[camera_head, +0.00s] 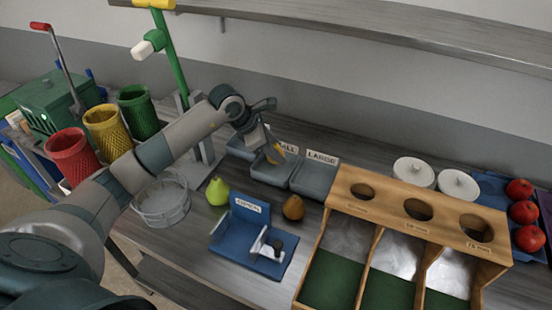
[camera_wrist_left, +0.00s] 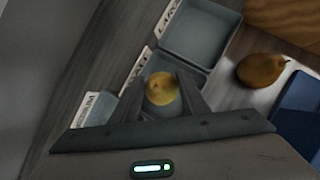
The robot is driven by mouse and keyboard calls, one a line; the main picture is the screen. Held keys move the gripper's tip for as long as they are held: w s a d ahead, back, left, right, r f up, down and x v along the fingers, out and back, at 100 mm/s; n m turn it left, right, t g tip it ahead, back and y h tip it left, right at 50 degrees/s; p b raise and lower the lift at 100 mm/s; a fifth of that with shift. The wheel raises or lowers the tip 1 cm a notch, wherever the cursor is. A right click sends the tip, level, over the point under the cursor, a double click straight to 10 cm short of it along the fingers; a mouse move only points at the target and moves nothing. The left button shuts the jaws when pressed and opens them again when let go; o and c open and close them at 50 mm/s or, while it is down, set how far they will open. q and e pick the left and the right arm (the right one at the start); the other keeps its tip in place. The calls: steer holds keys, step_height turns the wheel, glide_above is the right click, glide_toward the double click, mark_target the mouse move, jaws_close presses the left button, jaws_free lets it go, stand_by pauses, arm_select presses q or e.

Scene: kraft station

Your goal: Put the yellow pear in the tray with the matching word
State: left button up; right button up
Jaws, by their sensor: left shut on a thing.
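My left gripper (camera_head: 272,150) is shut on the yellow pear (camera_head: 277,153), which also shows between the fingers in the left wrist view (camera_wrist_left: 161,89). The pear is over the middle tray (camera_head: 270,172), whose label ends in "ALL"; its height above the tray floor is hard to tell. The tray labelled LARGE (camera_head: 315,179) is to its right and looks empty; it also shows in the left wrist view (camera_wrist_left: 203,32). A third tray (camera_head: 238,150) is to the left, partly hidden by my arm; its label is hard to read. My right gripper is not in view.
A green pear (camera_head: 217,191) and a brown pear (camera_head: 293,207) stand in front of the trays, near a blue labelled fixture (camera_head: 240,233). A wooden sorter with holes (camera_head: 385,208) is at the right. Coloured baskets (camera_head: 104,130) are at the left.

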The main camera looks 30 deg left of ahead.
arm_select(q)
steer(key=shift+f+p, duration=1.05)
steer(key=shift+f, duration=0.95)
steer(key=shift+f, duration=0.1)
steer(key=shift+f, duration=0.1)
steer(key=o, duration=1.2)
steer(key=shift+r, duration=0.3)
